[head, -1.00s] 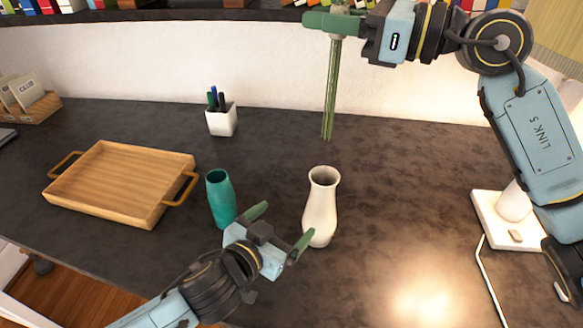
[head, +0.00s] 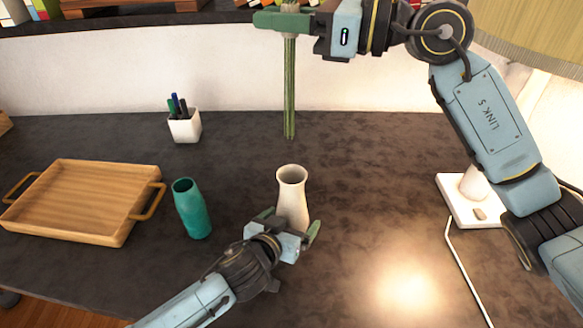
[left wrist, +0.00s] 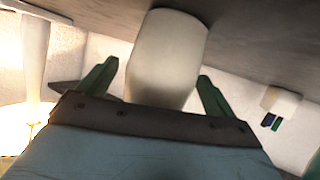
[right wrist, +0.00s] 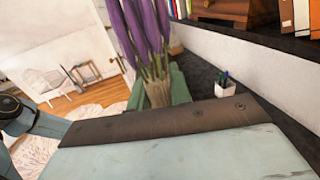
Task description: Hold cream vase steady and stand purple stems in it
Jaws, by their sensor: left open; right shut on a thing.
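The cream vase (head: 291,190) stands upright on the dark desk. My left gripper (head: 290,224) is open at its near side, with a finger on either side of the vase's lower body; the left wrist view shows the vase (left wrist: 168,60) between the spread fingers (left wrist: 155,85). Whether they touch it cannot be told. My right gripper (head: 288,22) is shut on the purple stems, held upright above and behind the vase. In the head view only the green stalks (head: 289,90) show, their lower ends above the vase mouth. The purple flower heads (right wrist: 146,30) show in the right wrist view.
A teal vase (head: 192,208) stands left of the cream vase. A wooden tray (head: 75,200) lies farther left, and a white pen cup (head: 184,126) stands behind. A lamp base (head: 470,200) is at the right. Desk between vase and lamp is clear.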

